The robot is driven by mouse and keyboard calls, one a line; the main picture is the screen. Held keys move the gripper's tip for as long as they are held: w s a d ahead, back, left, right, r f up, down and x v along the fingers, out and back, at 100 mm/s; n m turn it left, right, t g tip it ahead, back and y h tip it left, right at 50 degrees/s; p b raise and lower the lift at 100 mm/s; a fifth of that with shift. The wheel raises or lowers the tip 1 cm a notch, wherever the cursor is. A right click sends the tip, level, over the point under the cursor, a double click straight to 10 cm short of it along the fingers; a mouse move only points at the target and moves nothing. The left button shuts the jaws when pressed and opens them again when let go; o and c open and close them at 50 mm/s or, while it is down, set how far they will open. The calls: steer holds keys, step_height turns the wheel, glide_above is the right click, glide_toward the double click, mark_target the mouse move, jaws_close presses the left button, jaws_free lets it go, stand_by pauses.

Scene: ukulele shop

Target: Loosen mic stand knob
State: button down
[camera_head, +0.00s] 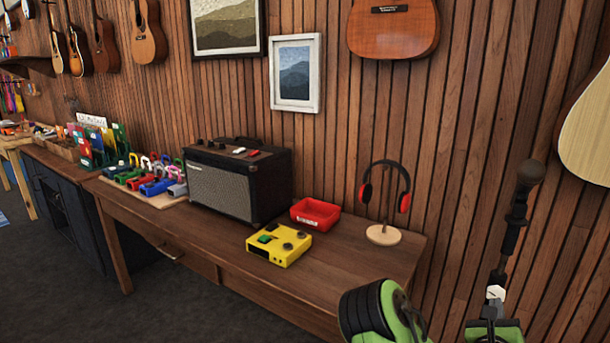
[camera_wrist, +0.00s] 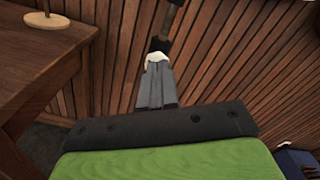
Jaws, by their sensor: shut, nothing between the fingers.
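The mic stand stands at the right in the head view, with a dark microphone (camera_head: 530,173) on top and a black upper part (camera_head: 513,228) below it. My gripper (camera_head: 495,290) is in front of the stand's lower visible part. In the wrist view, my gripper (camera_wrist: 156,66) has its grey fingers together, pointing at the stand's dark part (camera_wrist: 161,45). A small white piece shows at the fingertips; I cannot tell whether it is the knob or the finger ends. No other knob can be made out. I cannot tell whether the fingers touch the stand.
A wooden table (camera_head: 340,262) is left of the stand. It holds a headphone stand (camera_head: 384,236), a red tray (camera_head: 315,214), a yellow pedal (camera_head: 278,245) and an amplifier (camera_head: 238,180). The slatted wall (camera_head: 455,150) is close behind the stand. A guitar (camera_head: 588,125) hangs at the right.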

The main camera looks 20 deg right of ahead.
mark_target(497, 290)
steer(key=p+x, duration=0.3)
steer(key=p, duration=0.1)
steer(key=p+x, duration=0.2)
steer(key=shift+w+d+r+p, duration=0.2)
steer(key=shift+r+p, duration=0.1)
steer(key=shift+r, duration=0.05)
steer(key=shift+w+d+f+p, duration=0.2)
steer(key=shift+w+d+p, duration=0.2)
steer(key=shift+d+p, duration=0.15)
steer(key=shift+a+f, duration=0.1)
